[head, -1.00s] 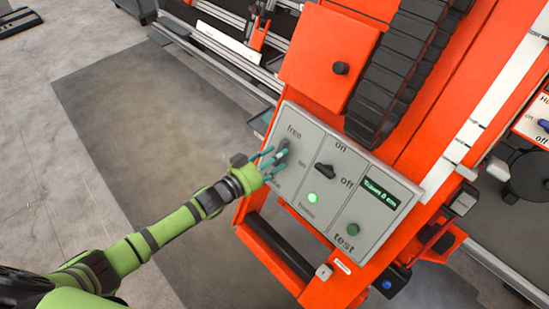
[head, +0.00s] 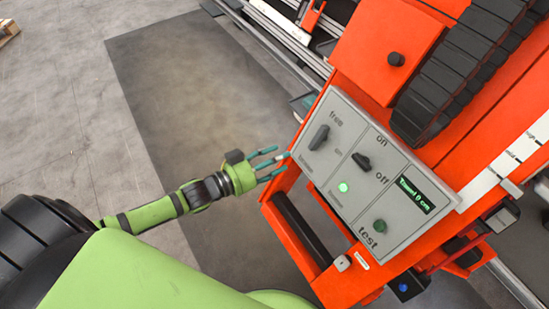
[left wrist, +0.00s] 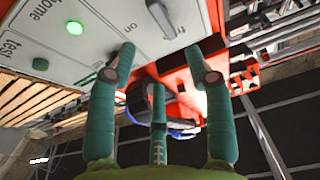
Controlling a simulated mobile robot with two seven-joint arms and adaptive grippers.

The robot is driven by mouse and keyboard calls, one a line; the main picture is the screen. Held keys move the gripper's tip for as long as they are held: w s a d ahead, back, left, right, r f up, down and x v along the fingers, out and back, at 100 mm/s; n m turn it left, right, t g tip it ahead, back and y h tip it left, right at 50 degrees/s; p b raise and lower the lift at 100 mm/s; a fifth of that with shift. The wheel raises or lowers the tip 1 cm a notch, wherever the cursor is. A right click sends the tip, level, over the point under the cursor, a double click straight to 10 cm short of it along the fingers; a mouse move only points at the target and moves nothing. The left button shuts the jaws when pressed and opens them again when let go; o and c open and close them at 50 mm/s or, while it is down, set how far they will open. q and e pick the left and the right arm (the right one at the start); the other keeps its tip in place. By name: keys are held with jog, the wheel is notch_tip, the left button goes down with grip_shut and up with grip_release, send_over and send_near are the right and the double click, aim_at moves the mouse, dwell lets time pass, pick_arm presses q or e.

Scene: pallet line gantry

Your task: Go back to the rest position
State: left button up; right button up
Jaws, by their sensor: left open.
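My left gripper (head: 272,166) is open and empty in the head view, just left of the grey control panel (head: 345,228) on the orange machine. Its teal fingers are spread and appear apart from the panel. In the left wrist view the open fingers (left wrist: 158,85) show with nothing between them. The left lever switch (head: 319,137) and the middle knob (head: 361,161) are on the panel, with a lit green lamp (head: 343,187) and a green test button (head: 380,226). My right gripper is in neither view.
The orange machine (head: 440,75) fills the right side, with a black cable chain (head: 460,75) and an orange box with a black knob (head: 385,45). A black handle bar (head: 302,228) is below the panel.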

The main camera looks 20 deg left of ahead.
pick_arm(q)
jog(key=shift+s+a, duration=0.1)
jog(key=shift+s, duration=0.1)
dwell(0.4)
jog(key=s+a+f+n+g+y+p, duration=0.1)
jog(key=s+a+f+g+y+p, duration=0.15)
jog(key=f, duration=0.45)
jog(key=s+a+f+n+g+y+p, duration=0.1)
jog(key=s+a+f+n+y, duration=0.2)
jog(key=f, duration=0.5)
jog(key=s+a+f+g+y+p, duration=0.1)
jog(key=s+a+f+y, duration=0.25)
jog(key=f, duration=0.35)
jog(key=s+d+f+g+p, duration=0.1)
jog(key=s+f, duration=0.3)
jog(key=s, duration=0.5)
jog(key=s+d+f+g+p, duration=0.1)
jog(key=s+f+g, duration=0.3)
jog(key=s, duration=0.6)
jog(key=s+d+f+g+p, duration=0.1)
jog(key=s+d+f+g, duration=0.2)
jog(key=s, duration=0.6)
jog(key=shift+s+f+n+y, duration=0.3)
jog(key=shift+s+f, duration=0.1)
jog(key=shift+f, duration=0.35)
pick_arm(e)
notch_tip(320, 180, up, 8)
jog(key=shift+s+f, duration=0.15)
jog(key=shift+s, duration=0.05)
